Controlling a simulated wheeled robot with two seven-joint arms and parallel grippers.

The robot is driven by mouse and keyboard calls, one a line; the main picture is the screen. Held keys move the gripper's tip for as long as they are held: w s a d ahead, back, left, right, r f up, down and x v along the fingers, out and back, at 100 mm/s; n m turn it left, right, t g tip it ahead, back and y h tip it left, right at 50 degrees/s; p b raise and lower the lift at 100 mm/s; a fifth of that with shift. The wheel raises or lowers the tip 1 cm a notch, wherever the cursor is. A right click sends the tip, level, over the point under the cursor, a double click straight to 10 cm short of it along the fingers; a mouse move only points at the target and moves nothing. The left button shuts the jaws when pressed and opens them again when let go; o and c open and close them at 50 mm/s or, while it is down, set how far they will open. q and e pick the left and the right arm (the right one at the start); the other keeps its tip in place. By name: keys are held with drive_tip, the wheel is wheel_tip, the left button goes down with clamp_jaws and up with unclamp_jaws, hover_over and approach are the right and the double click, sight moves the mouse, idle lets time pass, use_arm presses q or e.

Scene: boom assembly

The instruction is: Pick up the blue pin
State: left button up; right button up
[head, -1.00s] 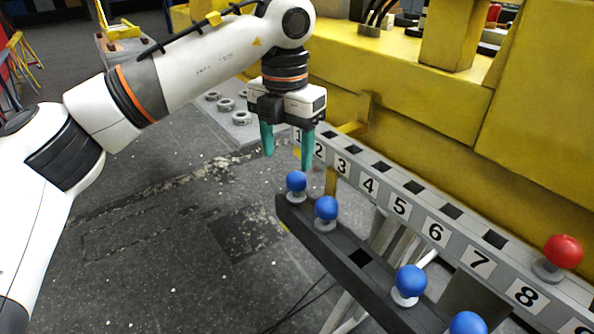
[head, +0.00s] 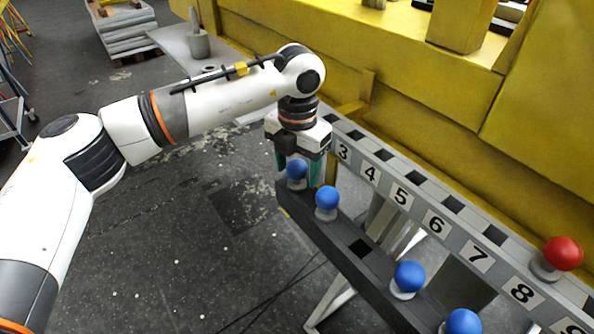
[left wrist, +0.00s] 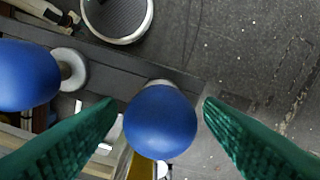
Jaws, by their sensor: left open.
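Several blue pins with round heads stand in the dark front rail (head: 335,245). The blue pin at the rail's far end (head: 297,169) is at my left gripper (head: 297,172). In the left wrist view this pin (left wrist: 160,122) sits between the two green fingers (left wrist: 160,125), with a gap visible on each side. My right gripper is not seen.
Further blue pins (head: 409,276) stand nearer on the front rail. A numbered grey rail (head: 418,211) with square holes runs behind it, bearing a red pin (head: 562,253). A yellow machine body (head: 400,85) rises behind.

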use_arm(q)
drive_tip(key=shift+f, duration=1)
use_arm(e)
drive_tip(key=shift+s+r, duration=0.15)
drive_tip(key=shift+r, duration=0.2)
use_arm(q)
drive_tip(key=shift+c, duration=0.2)
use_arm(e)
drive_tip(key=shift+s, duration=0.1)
use_arm(q)
drive_tip(key=c, duration=1.2)
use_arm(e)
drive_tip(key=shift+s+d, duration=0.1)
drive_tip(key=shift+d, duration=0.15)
use_arm(q)
drive_tip(key=shift+o, duration=0.2)
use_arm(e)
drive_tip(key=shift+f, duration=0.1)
